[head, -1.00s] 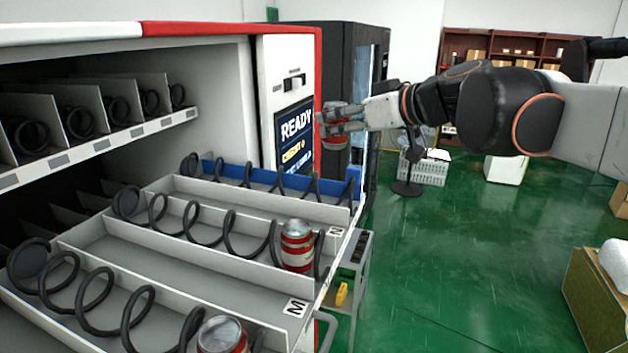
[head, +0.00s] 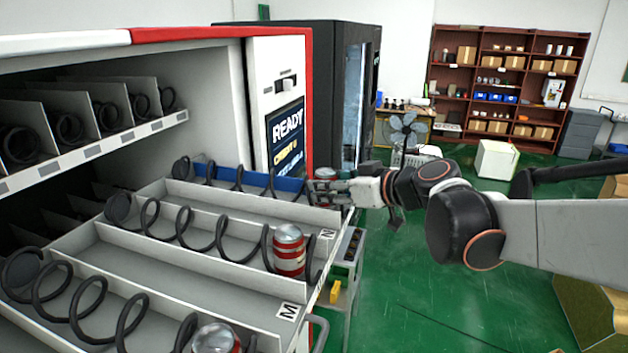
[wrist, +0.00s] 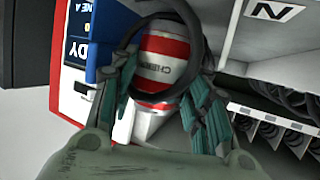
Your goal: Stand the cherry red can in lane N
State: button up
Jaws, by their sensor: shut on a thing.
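The cherry red can, red and white banded with upside-down lettering, is in my gripper. It fills the upper middle of the wrist view (wrist: 162,62) and shows partly in the head view (head: 327,174). My gripper (head: 318,187) is shut on it at the front end of the rear lane, beside the blue divider (head: 290,184). In the wrist view the fingers are on both sides of the can, and a dark coil loop (wrist: 122,50) shows around its outline. I cannot tell whether the can touches the floor. The N label (head: 327,233) is in front of my gripper.
Another red can (head: 289,250) stands in the coil one lane nearer, and a further can (head: 215,340) at the bottom edge. The M label (head: 287,311) is nearby. The vending machine's screen panel (head: 287,140) rises behind the blue divider.

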jog(key=shift+s, duration=0.1)
jog(key=shift+f+b, duration=0.5)
jog(key=shift+f, duration=0.1)
jog(key=o, duration=0.9)
jog(key=shift+c, duration=0.2)
